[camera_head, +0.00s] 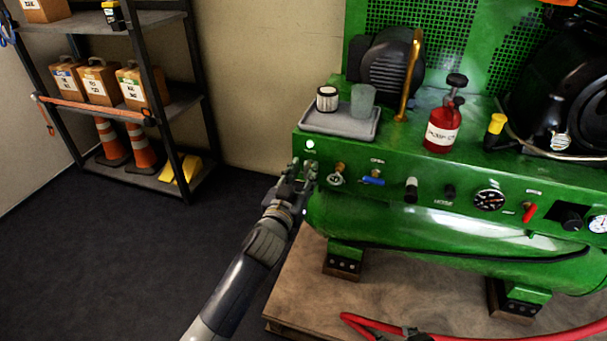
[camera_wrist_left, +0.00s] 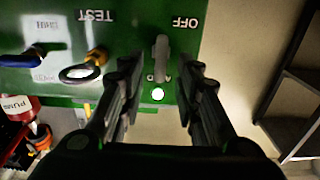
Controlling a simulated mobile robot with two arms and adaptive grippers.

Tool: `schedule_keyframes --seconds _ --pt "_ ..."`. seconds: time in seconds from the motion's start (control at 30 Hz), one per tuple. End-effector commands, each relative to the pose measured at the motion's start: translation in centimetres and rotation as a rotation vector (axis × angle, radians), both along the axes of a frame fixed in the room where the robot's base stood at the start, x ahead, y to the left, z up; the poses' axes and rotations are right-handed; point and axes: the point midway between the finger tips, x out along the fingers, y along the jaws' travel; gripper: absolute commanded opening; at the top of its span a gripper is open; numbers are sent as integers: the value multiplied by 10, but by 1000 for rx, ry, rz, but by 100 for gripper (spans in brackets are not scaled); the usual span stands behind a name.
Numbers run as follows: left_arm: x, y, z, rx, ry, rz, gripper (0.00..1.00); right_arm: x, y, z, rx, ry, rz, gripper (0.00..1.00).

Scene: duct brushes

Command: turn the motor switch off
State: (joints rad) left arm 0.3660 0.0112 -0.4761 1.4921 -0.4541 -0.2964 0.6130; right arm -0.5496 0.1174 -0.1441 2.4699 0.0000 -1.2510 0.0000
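The motor switch (camera_wrist_left: 161,58) is a grey lever on the green panel (camera_wrist_left: 135,20), seen upside down in the left wrist view. The word OFF is printed near it at the picture's top, and a partly hidden label is near its lower end. I cannot tell clearly which way the lever is set. A lit white lamp (camera_wrist_left: 158,94) is beside the switch, and the lamp also shows in the head view (camera_head: 310,144). My left gripper (camera_head: 303,172) is open at the panel's left end, its fingers (camera_wrist_left: 162,68) on either side of the lever. In the head view it hides the switch. My right gripper is out of view.
A test ring (camera_wrist_left: 84,70) and a blue-handled valve (camera_head: 372,181) are close beside the switch. A grey tray (camera_head: 340,125) and red bottle (camera_head: 443,130) stand on the machine above. A red hose (camera_head: 370,322) lies on the wooden base. The floor at left is clear.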

Motion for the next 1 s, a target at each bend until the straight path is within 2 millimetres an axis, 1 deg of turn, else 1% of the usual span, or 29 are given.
schedule_keyframes --seconds 0.13,0.43,0.47,0.5,0.57,0.6,1.0 --pt "7 -2 0 1 0 0 31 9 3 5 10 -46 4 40" --pt "8 -3 0 1 1 0 31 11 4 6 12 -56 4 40" --pt "8 -3 0 1 0 0 26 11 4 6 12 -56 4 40" --pt "8 -3 0 1 0 0 17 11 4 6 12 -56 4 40" --pt "8 -3 0 1 0 0 4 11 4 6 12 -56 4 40" --pt "8 -3 0 1 0 0 0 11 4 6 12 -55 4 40" --pt "8 -3 0 28 -8 0 0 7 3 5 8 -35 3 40"
